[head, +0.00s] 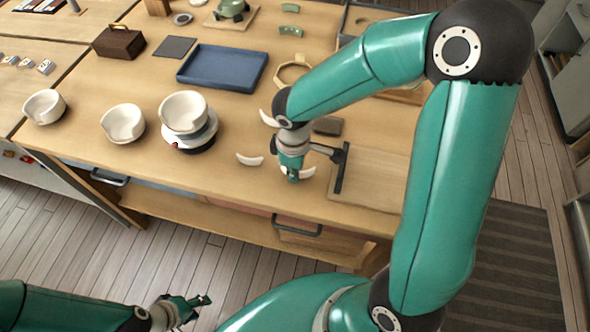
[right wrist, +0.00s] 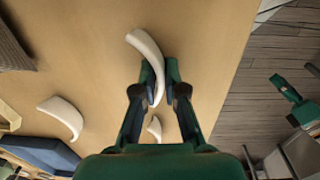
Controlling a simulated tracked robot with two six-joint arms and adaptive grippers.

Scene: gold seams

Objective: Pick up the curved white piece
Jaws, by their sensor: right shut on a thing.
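My right gripper (head: 293,177) is low over the front part of the wooden table. In the right wrist view its fingers (right wrist: 160,85) are shut on a curved white piece (right wrist: 147,50), whose longer end sticks out beyond them. This piece (head: 307,172) shows partly behind the gripper in the head view. A second white piece (head: 250,160) lies to its left, and a third (head: 268,118) lies farther back, partly beside the arm. Two loose pieces (right wrist: 62,117) also show in the right wrist view, one (right wrist: 155,128) between the fingers' bases. My left gripper (head: 190,305) is open and empty, off the table.
Three white bowls with broken rims stand at left: one (head: 44,107), a second (head: 123,124) and a third (head: 184,111) on a round stand (head: 193,141). A blue tray (head: 222,68) lies behind. A pale board (head: 375,180) lies right of my gripper. The front edge is close.

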